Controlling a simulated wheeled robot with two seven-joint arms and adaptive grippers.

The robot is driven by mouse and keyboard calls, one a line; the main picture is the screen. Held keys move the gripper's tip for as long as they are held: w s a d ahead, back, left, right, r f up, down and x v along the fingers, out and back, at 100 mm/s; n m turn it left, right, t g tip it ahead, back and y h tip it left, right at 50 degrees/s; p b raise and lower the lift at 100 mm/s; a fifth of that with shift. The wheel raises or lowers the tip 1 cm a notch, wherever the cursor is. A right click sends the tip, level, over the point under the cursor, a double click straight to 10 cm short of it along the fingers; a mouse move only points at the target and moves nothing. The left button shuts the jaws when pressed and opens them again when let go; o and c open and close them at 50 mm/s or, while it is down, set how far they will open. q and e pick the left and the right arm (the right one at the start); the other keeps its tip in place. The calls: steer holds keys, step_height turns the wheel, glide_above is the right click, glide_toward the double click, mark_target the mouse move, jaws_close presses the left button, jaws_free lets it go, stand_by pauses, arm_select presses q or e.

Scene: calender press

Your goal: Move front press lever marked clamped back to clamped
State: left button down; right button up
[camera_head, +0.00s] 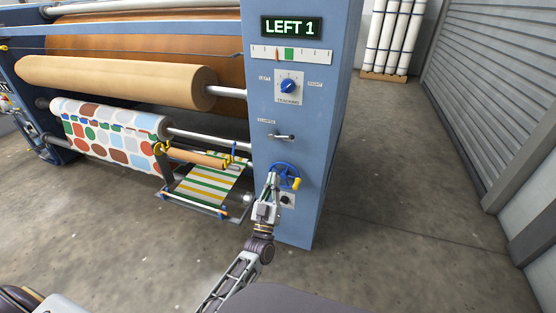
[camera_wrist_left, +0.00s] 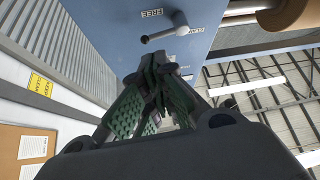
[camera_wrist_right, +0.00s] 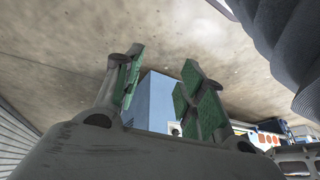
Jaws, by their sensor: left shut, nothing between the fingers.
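The press lever (camera_head: 283,137) is a small grey metal handle on the blue column, lying about level, with a label reading CLAMPED (camera_head: 266,121) up and left of it. It also shows in the left wrist view (camera_wrist_left: 165,32), upside down, near a FREE label (camera_wrist_left: 152,14) and a partly hidden CLAMPED label. My left gripper (camera_head: 271,180) is shut and empty, below the lever in front of the blue handwheel (camera_head: 291,170). Its fingers (camera_wrist_left: 158,62) look apart from the lever. My right gripper (camera_wrist_right: 160,68) is open and empty, seen only in its own wrist view.
The blue column (camera_head: 310,70) carries a LEFT 1 display and a tracking knob (camera_head: 289,86) above the lever. Fabric rolls (camera_head: 115,80) and a low frame with striped cloth (camera_head: 205,187) stand left. The concrete floor (camera_head: 410,200) right of the column is clear.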

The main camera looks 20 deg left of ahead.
arm_select(q)
steer(key=b+x, duration=0.3)
steer(key=x, duration=1)
steer(key=shift+w+r, duration=0.15)
steer(key=shift+w, duration=0.25)
arm_select(e)
step_height(320, 180, down, 8)
steer(key=a+t+y, duration=0.1)
steer(key=a, duration=0.1)
steer(key=shift+w+m, duration=0.15)
steer(key=shift+m, duration=0.15)
steer(key=shift+w+d+r+t, duration=0.1)
steer(key=shift+w+r+t, duration=0.05)
steer(key=shift+r+t, duration=0.2)
